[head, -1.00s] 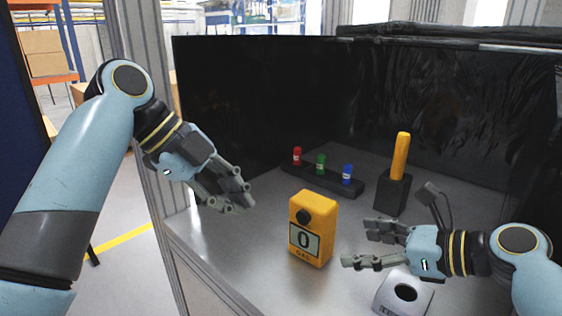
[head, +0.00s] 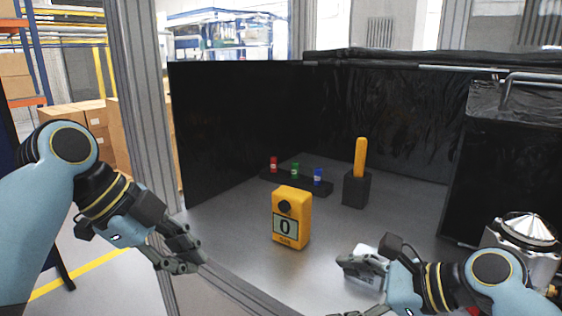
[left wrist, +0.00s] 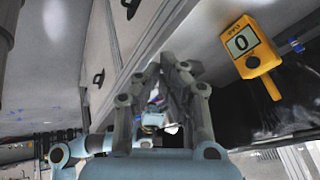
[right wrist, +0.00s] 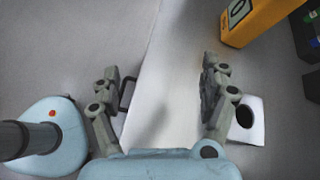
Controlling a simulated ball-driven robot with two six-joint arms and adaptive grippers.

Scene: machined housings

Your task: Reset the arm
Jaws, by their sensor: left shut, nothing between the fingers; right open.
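My left gripper (head: 188,262) is shut and empty, low at the left in the head view, outside the bench's front left edge. In the left wrist view its fingers (left wrist: 172,72) are close together with nothing visible between them. My right gripper (head: 346,289) is open at the lower right of the head view, near the bench's front edge. In the right wrist view its fingers (right wrist: 160,80) are wide apart, with no object between them. A grey block with a round hole (right wrist: 246,120) lies beside the right-hand finger; fingers partly hide it in the head view.
A yellow gas detector (head: 291,217) stands upright on the metal bench (head: 232,225). Behind it are a black rack (head: 300,181) with red, green and blue pieces and a black holder (head: 356,190) with a yellow handle. Black panels (head: 250,125) enclose the back. A metal conical-topped object (head: 527,240) stands at right.

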